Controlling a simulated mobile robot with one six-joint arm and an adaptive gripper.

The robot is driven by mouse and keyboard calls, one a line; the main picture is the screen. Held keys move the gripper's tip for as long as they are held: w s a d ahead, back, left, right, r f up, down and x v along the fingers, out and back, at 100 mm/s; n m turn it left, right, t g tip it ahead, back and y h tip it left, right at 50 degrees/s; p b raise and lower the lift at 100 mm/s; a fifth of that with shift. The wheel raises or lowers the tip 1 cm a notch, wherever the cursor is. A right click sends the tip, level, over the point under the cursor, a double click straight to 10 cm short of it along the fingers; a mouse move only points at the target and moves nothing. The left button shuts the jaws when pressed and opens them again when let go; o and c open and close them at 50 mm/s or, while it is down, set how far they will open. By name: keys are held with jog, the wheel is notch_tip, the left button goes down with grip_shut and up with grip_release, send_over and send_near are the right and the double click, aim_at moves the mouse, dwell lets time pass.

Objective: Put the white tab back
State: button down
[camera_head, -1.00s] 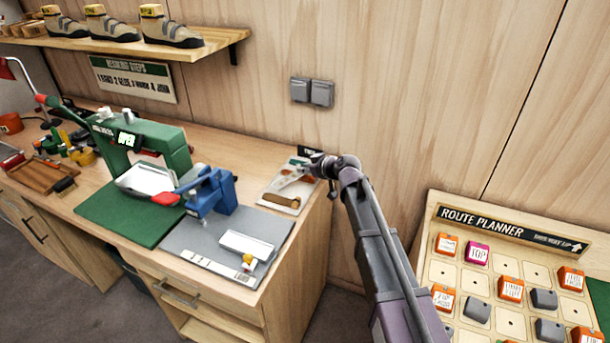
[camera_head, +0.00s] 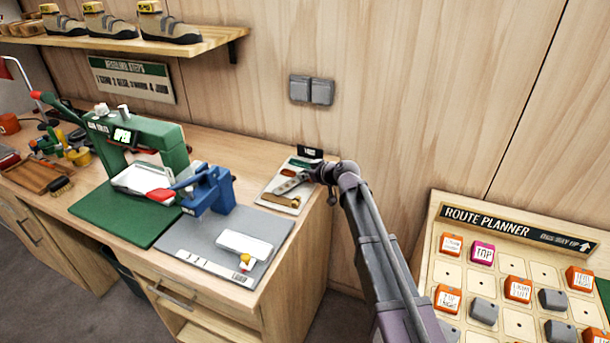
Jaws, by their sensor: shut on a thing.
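My gripper (camera_head: 288,184) is at the back right corner of the workbench, low over a small pale tray (camera_head: 268,200) with a dark sign behind it. It is shut on a small pale thing, which looks like the white tab; its outline is hard to make out at this size. The tray also holds a tan piece (camera_head: 281,201) at its front and a green piece (camera_head: 299,163) at its back. I cannot tell whether the held tab touches the tray.
A blue press (camera_head: 212,192) and a white block (camera_head: 244,245) stand on a grey mat (camera_head: 185,243) left of the tray. A green press (camera_head: 160,135) stands further left. The route planner board (camera_head: 480,232) is at the right. The wall is close behind.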

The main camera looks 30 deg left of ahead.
jog(key=shift+f+b, duration=0.3)
jog(key=shift+f, duration=0.05)
jog(key=c, duration=0.6)
grip_release()
jog(key=shift+r, duration=0.1)
jog(key=shift+o, duration=0.2)
jog(key=shift+r, duration=0.15)
jog(key=shift+r+p, duration=0.2)
jog(key=shift+p, duration=0.25)
jog(key=p+v, duration=0.5)
jog(key=v, duration=0.7)
jog(key=shift+s+f, duration=0.1)
jog(key=shift+f, duration=0.1)
